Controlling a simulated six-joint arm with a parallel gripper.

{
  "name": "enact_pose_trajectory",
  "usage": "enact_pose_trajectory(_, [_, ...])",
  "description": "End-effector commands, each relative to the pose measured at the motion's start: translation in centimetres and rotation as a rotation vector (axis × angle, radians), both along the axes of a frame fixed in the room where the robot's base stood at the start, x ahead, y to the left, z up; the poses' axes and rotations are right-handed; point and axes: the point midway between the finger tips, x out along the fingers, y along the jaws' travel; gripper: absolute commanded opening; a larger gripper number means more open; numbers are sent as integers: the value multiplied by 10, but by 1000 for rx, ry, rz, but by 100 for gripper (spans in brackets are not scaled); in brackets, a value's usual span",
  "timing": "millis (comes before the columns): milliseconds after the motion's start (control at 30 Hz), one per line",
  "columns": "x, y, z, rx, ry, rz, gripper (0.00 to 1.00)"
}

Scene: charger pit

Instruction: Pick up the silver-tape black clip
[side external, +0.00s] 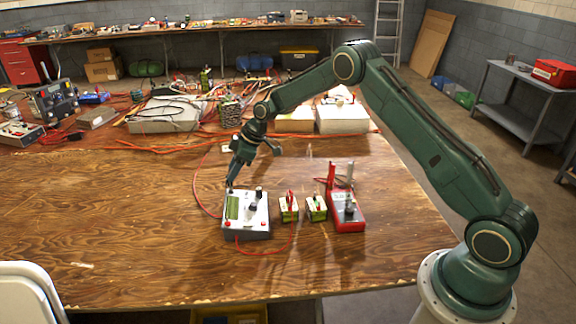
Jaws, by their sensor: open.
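My gripper (232,180) is open and points down just above the back left edge of a grey meter box (247,228). It looks empty. A silver-grey upright piece (349,171) stands at the back of a red box (347,221), to the right of a red upright clip (331,176). It may be the silver-tape black clip, but its black part is too small to make out. It is well to the right of my gripper. Dark pieces also stand on the grey meter box, and I cannot tell whether one is a clip.
Two small green blocks (289,211) (316,211) with clips on top stand between the boxes. A red wire (204,207) loops around the grey box. Cables and equipment (165,115) crowd the back of the wooden table (120,230). The front left is clear.

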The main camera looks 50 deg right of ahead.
Motion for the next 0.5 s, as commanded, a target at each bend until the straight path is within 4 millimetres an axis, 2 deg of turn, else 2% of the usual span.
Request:
enact_pose_trajectory(267, [1, 1, -3, 0, 0, 0, 42])
enact_pose_trajectory(500, [8, 9, -20, 0, 0, -1, 42])
